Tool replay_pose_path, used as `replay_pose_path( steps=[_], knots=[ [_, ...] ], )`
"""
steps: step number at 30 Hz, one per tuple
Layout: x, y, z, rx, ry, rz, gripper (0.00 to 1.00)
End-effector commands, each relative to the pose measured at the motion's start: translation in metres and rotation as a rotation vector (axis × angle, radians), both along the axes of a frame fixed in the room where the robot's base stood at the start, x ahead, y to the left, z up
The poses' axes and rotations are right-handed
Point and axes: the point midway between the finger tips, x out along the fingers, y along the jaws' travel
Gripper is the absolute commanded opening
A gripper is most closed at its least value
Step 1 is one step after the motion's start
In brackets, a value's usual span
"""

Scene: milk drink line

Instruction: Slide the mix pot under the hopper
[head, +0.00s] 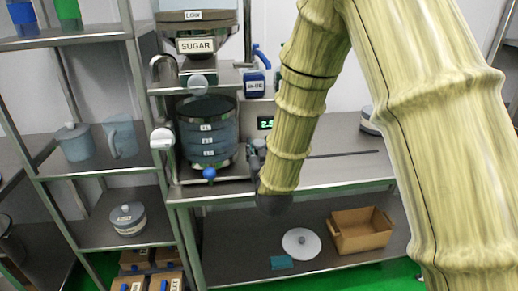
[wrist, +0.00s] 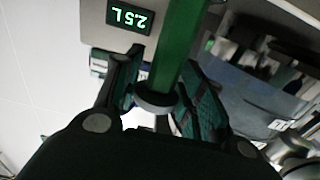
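The mix pot (head: 206,135) is dark blue-grey with several white level labels. It stands on the steel bench below the hopper (head: 196,44) labelled SUGAR; I cannot tell how well it is centred. My gripper (head: 257,150) is low at the pot's right side, partly hidden by my arm. In the wrist view, the gripper's two fingers (wrist: 165,88) are on either side of a green-tinted bar (wrist: 181,45) with a grey collar. Part of the blue-grey pot (wrist: 255,95) shows at the right. I cannot tell whether the fingers press on the bar.
A display (wrist: 130,18) reading 2.5 L is close by. A blue container (head: 254,83) stands above right of the pot. A steel shelf (head: 75,172) with jugs stands left. The bench (head: 335,172) right of my gripper is largely clear; a wooden box (head: 360,233) sits below.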

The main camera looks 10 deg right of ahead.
Motion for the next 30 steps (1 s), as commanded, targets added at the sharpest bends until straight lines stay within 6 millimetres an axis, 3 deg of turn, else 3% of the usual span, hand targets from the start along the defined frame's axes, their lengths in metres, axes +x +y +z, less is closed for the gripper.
replay_pose_path(
  steps=[19, 23, 30],
  knots=[
    [-0.006, 0.003, -0.001, 0.000, 0.002, 0.005, 0.45],
    [-0.021, 0.003, -0.001, 0.000, 0.002, 0.006, 0.45],
    [-0.065, 0.005, 0.000, 0.001, 0.002, 0.005, 0.45]
  ],
)
